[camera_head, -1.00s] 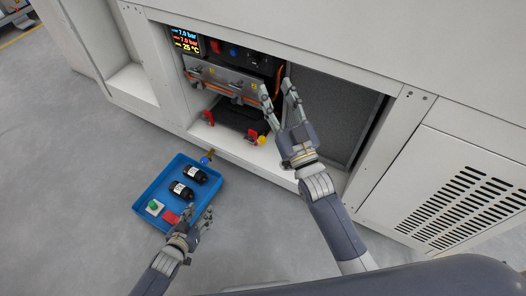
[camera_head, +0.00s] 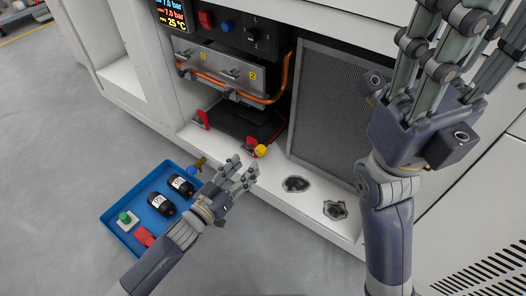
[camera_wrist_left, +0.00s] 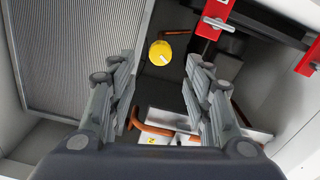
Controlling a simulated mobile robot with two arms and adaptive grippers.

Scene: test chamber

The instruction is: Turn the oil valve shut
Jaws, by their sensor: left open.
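A round yellow knob (camera_head: 261,151) sits beside a red clamp (camera_head: 249,143) at the front edge of the cabinet bay. I cannot tell for sure whether this knob is the oil valve. My left gripper (camera_head: 242,169) is open and empty, just below and in front of the knob. In the left wrist view, the yellow knob (camera_wrist_left: 160,53) shows beyond and between the open fingers (camera_wrist_left: 158,75), apart from them. My right gripper (camera_head: 455,25) is open and empty at the upper right, its fingertips partly cut off by the picture edge.
A blue tray (camera_head: 112,219) on the floor holds black bottles (camera_head: 161,204), a green button (camera_head: 125,218) and a red part. A metal block (camera_head: 215,68) with an orange pipe and a display (camera_head: 171,14) are in the bay. A grille (camera_head: 335,95) stands right of the bay.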

